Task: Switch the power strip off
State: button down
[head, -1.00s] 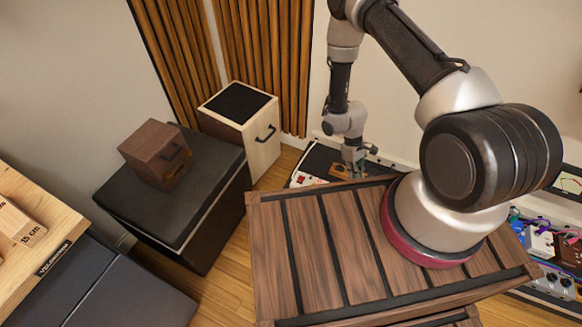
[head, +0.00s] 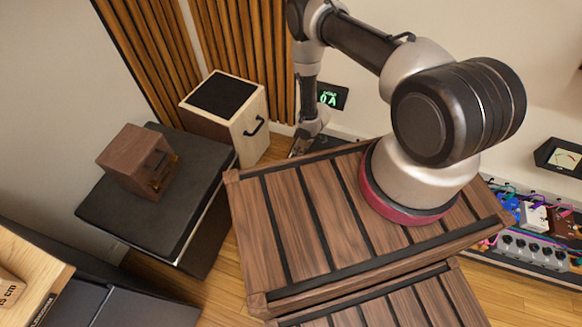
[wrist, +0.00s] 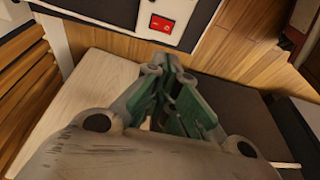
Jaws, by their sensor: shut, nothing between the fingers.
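A red switch (wrist: 161,24) sits on a pale panel set in a dark casing, at the top of the wrist view. I take this for the power strip; most of it is cut off by the frame's edge. My gripper (wrist: 170,62) is shut and empty, with its green-sided fingers pointing toward the switch, apart from it in the picture. In the head view my gripper (head: 299,148) is small and low beside the crate's far edge, and I cannot make out the switch there. The switch's rocker position is too small to tell.
A wooden crate (head: 250,215) carries my arm. A pale box with a handle (head: 228,125) stands close left of my gripper. A green-lit display (head: 332,97) hangs on the wall behind. Left is a brown drawer box (head: 135,160); right, a pedal rack (head: 535,250).

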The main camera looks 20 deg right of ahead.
jog(key=x, duration=1.2)
jog(key=shift+s+d+f, duration=0.25)
jog(key=shift+s, duration=0.15)
jog(key=shift+x, duration=0.75)
jog(key=shift+s+d+f, duration=0.1)
jog(key=shift+s+f, duration=0.2)
jog(key=shift+f, duration=0.15)
jog(key=shift+w, duration=0.1)
